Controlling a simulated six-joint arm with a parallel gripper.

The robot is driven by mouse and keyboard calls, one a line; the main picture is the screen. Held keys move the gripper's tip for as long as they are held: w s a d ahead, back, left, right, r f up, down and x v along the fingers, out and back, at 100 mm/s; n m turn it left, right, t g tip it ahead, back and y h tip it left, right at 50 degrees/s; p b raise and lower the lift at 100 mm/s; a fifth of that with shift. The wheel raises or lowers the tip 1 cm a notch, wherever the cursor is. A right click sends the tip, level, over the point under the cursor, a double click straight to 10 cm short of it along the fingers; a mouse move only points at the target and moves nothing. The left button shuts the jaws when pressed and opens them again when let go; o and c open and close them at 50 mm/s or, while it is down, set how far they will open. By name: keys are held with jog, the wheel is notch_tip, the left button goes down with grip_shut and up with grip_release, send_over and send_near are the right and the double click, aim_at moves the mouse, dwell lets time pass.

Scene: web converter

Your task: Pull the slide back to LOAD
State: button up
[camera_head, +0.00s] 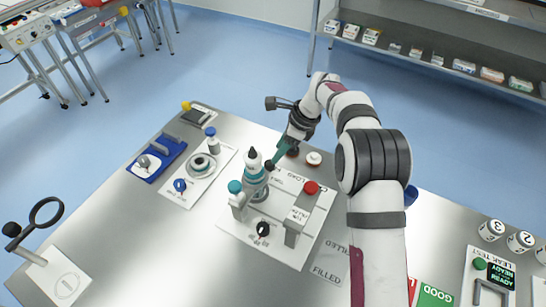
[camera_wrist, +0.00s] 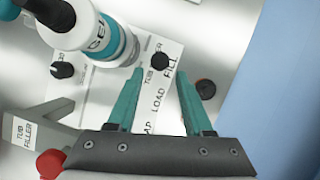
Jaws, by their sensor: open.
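The tub filler is a white plate (camera_head: 230,243) carrying a white-and-teal gel bottle (camera_head: 252,165). The slide's black knob (camera_head: 270,165) is beside the bottle. In the wrist view the knob (camera_wrist: 159,62) lies by the letters FILL, with the LOAD label (camera_wrist: 158,104) nearer my gripper's base. My gripper (camera_wrist: 160,72) is open, its two teal fingertips on either side of the knob and just short of it; contact cannot be told. In the head view my gripper (camera_head: 279,153) reaches down from behind the knob. The slide itself is hard to make out under the bottle.
A grey post bears a red knob (camera_head: 310,187), also in the wrist view (camera_wrist: 50,163). A black dial (camera_head: 263,229) sits at the plate's front. A white round piece (camera_head: 314,158) stands behind the plate. A blue fixture (camera_head: 158,157) is at left.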

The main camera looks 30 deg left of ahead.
aim_at(270, 163)
jog(key=x, duration=0.6)
grip_shut()
jog(key=shift+d, duration=0.1)
dwell(1.2)
